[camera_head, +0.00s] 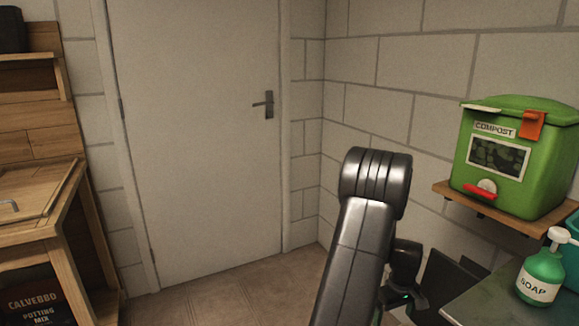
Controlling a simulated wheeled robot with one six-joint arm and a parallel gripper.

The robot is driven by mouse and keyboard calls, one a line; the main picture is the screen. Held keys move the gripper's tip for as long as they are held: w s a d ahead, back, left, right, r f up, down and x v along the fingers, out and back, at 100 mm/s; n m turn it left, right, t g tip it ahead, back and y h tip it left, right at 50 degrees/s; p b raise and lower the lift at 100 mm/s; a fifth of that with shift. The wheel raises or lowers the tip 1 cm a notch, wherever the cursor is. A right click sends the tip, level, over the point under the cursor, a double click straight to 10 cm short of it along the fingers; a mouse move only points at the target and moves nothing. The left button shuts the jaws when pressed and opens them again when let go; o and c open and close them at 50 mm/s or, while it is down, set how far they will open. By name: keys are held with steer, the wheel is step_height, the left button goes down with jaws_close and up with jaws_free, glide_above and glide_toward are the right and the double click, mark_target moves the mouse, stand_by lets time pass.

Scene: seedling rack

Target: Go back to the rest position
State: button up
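My arm (366,235) rises from the bottom of the view, right of the middle, in front of the door and wall corner. A smaller dark joint (405,262) of mine shows behind it on the right. Dark flat shapes beside this joint, left of the metal counter, may be part of my gripper. They are too dark and too covered to tell whether the fingers are apart or together. No held object can be made out.
A shut door (205,130) stands behind a tiled floor (235,285). On the left is a wooden bench (35,205) with a potting mix bag (35,300) below. On the right, a green compost bin (515,160) sits on a shelf, and a soap bottle (541,275) stands on a metal counter (490,306).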

steer(key=w+a+r+m+p, duration=0.1)
steer(key=a+r+p, duration=0.4)
steer(key=a, duration=0.3)
steer(key=w+a+r+m+p, duration=0.1)
steer(key=w+a+r+p, duration=0.1)
steer(key=a+r+p, duration=0.4)
steer(key=w+a+r+m+p, duration=0.1)
steer(key=a+r+p, duration=0.5)
steer(key=a+p, duration=0.3)
steer(key=shift+w+a, duration=0.25)
steer(key=shift+a, duration=0.9)
